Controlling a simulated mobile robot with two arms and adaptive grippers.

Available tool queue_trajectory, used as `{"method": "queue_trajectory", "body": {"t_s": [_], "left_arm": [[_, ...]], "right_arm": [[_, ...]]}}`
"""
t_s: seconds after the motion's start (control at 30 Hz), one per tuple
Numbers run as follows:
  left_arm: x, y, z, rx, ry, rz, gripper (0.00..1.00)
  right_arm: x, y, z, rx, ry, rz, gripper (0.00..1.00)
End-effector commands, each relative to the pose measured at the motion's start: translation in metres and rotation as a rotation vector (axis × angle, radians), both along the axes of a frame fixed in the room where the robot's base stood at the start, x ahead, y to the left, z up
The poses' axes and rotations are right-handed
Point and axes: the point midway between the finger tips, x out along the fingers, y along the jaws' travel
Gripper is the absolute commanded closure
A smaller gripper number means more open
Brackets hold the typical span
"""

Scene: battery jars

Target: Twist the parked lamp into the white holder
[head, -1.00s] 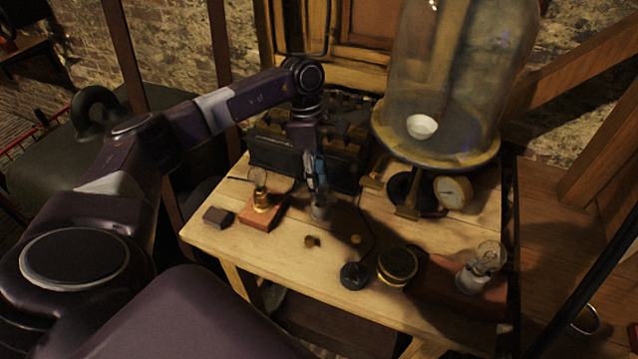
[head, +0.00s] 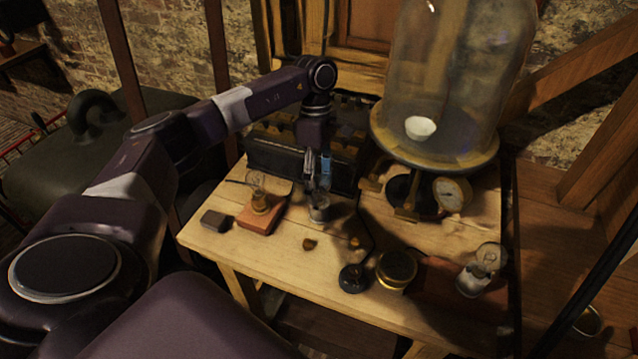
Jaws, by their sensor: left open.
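My left gripper (head: 319,187) points down over the table, open. Its fingertips are right above or around a small glass and grey piece (head: 319,212), which may be the parked lamp; the fingers partly hide it, and I cannot tell if they touch it. A pale, whitish holder (head: 471,284) stands at the right end of the table on a reddish-brown base. A clear glass bulb (head: 488,258) shows at its top; how it sits there is unclear. Another clear bulb stands upright in a brass holder (head: 260,202) on a reddish block, left of my gripper. My right gripper is not in view.
A dark battery case (head: 285,160) stands behind my gripper. A large glass bell jar (head: 450,90) and a round gauge (head: 452,193) stand at back right. A black cabled knob (head: 354,278), a brass round box (head: 397,268) and a dark block (head: 216,220) lie nearer the front.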

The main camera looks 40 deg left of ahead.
Motion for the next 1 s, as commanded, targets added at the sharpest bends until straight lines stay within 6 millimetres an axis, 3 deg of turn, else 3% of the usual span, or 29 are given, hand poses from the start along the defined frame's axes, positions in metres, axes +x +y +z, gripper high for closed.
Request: {"method": "queue_trajectory", "body": {"t_s": [0.17, 0.7, 1.0], "left_arm": [[0.002, 0.002, 0.008, 0.0, -0.001, 0.001, 0.44], [0.022, 0.019, 0.104, 0.001, -0.002, 0.001, 0.44], [0.023, 0.021, 0.116, 0.001, 0.001, 0.0, 0.44]], "right_arm": [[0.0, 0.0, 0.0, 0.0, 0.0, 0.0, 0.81], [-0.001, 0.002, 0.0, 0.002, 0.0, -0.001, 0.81], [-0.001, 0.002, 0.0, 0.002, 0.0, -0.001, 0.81]]}}
